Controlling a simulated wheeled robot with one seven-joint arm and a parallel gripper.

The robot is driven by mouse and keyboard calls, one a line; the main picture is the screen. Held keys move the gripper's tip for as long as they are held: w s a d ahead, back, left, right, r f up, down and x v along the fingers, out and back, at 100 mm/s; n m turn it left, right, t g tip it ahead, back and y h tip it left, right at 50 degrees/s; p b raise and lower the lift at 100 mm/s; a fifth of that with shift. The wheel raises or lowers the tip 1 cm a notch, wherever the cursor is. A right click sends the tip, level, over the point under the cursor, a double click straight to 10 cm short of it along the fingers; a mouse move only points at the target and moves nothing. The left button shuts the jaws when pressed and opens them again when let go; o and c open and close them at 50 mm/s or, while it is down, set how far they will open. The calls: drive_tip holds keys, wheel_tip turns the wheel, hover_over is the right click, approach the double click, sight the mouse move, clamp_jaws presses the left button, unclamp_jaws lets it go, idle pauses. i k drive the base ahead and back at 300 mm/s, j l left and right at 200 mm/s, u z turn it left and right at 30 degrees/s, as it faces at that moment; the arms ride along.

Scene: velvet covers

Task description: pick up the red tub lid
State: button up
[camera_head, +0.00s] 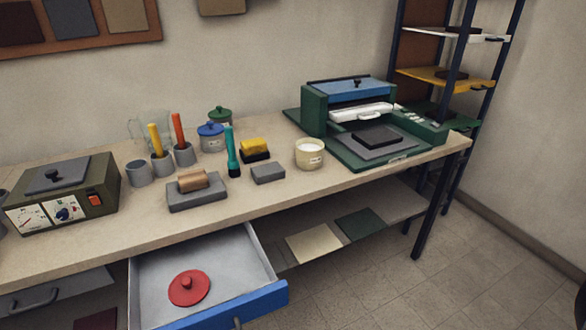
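The red tub lid (189,288) is a round disc with a small knob on top. It lies flat, knob up, inside the open drawer (232,252) below the worktop, towards the drawer's front left. The drawer has a light grey inside and a blue front. Nothing covers the lid. My gripper is not in view.
The worktop (262,197) above the drawer's back holds a dark green box with dials (65,197), grey cups, a blue-lidded jar (211,138), a cream tub (309,153) and a green press (358,112). A lower shelf (395,205) is to the right. Floor (440,275) at right is clear.

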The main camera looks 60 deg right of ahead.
sight(189, 288)
drive_tip(key=i+l+u, duration=0.15)
drive_tip(key=l+u, duration=0.2)
drive_tip(key=i+l+u, duration=0.15)
drive_tip(key=l+u, duration=0.25)
